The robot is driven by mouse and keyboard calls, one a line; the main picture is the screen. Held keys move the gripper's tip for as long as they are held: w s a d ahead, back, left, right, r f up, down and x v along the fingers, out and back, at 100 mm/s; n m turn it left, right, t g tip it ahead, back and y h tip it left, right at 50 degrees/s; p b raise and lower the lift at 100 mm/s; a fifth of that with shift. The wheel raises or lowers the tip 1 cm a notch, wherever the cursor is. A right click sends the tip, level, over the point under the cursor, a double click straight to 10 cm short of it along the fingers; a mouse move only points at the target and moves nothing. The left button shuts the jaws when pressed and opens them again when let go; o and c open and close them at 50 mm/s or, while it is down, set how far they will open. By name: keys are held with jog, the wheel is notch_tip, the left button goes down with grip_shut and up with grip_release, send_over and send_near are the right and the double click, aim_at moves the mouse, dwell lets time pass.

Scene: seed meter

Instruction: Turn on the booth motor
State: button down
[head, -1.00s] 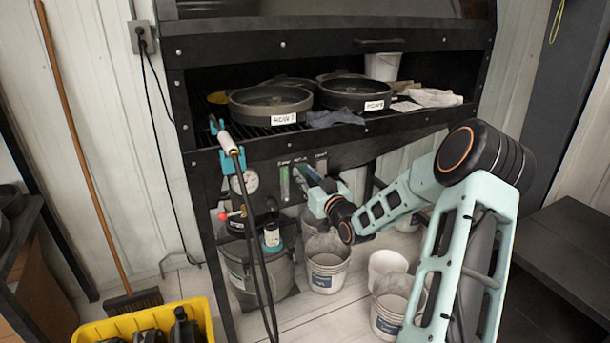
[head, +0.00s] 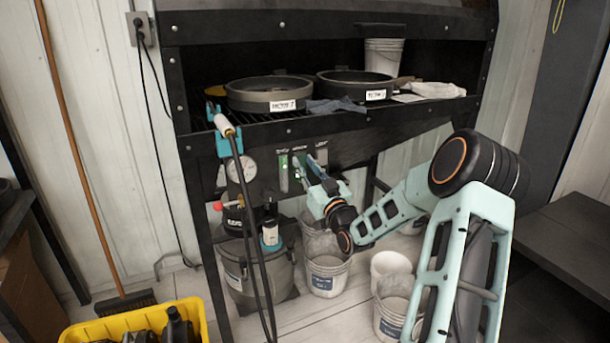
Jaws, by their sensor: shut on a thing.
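The black booth (head: 262,131) has a control panel (head: 350,150) under its shelf, with small labels over several controls. A lit green strip (head: 283,172) shows at the panel's left, and another control (head: 321,157) is at its right. My gripper (head: 305,168) reaches in from the lower right to the middle of the panel. Its jaws are shut at the middle control, which they largely hide. I cannot see that control's position.
A pressure gauge (head: 240,165) and hanging black hoses (head: 250,230) are left of the panel. Two dark round pans (head: 270,95) (head: 350,85) sit on the shelf. Buckets (head: 326,275) stand below my arm. A yellow crate (head: 85,332) is at the lower left.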

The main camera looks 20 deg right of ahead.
dwell(0.3)
jog(key=c, duration=1.7)
grip_release()
jog(key=v, duration=1.2)
jog(key=shift+f, duration=0.1)
